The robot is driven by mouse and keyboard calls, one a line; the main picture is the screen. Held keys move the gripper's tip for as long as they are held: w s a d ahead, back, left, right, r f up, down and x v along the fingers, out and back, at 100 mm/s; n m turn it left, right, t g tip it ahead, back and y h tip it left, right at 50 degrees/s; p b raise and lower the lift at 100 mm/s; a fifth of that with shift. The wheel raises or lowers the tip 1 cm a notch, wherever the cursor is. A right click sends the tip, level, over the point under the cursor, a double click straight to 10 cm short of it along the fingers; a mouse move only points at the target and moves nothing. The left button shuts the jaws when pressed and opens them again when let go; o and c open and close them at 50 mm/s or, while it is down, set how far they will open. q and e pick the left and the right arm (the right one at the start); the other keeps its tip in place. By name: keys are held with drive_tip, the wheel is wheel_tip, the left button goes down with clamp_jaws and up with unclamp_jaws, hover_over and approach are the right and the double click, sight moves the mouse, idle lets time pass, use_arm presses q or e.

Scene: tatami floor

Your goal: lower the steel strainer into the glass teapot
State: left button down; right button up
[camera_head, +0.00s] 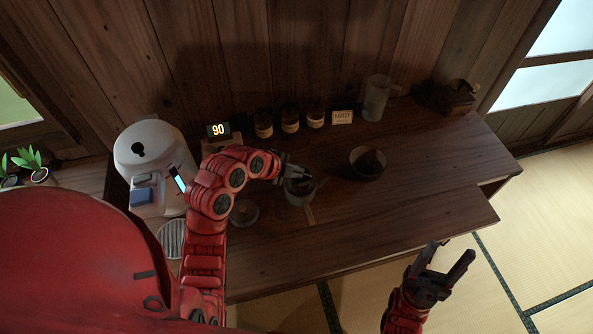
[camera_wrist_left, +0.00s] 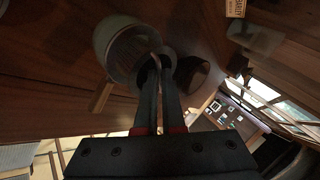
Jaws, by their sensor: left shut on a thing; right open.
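The glass teapot (camera_head: 299,195) stands on the wooden counter, its wooden handle (camera_head: 309,216) pointing toward the front. It also shows in the left wrist view (camera_wrist_left: 102,38), with the handle (camera_wrist_left: 101,97) at its lower left. My left gripper (camera_head: 287,174) is at the teapot's mouth, shut on the steel strainer (camera_wrist_left: 131,48). The strainer appears as a greyish round shape within the teapot's outline. How deep it sits is not clear, and in the head view it is too dark and small to make out. My right gripper (camera_head: 451,250) is open and empty, in front of the counter.
A dark bowl (camera_head: 368,163) stands right of the teapot, and a round lid-like piece (camera_head: 244,213) lies to its left. A white appliance (camera_head: 150,160) is at the left. Bottles (camera_head: 290,120), a sign (camera_head: 342,117) and a glass pitcher (camera_head: 376,98) line the back.

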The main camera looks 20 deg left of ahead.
use_arm(q)
drive_tip(key=shift+f, duration=0.2)
drive_tip(key=shift+f+b, duration=0.25)
drive_tip(key=shift+b, duration=0.3)
drive_tip(key=shift+f+b, duration=0.25)
drive_tip(key=shift+b, duration=0.2)
drive_tip(key=shift+f+b, duration=0.3)
drive_tip(key=shift+b, duration=0.05)
drive_tip(key=shift+f+b, duration=0.2)
drive_tip(key=shift+b, duration=0.1)
idle(0.3)
drive_tip(key=shift+f+b, duration=0.2)
drive_tip(key=shift+b, duration=0.3)
drive_tip(key=shift+f+b, duration=0.4)
drive_tip(key=shift+b, duration=0.4)
idle(0.4)
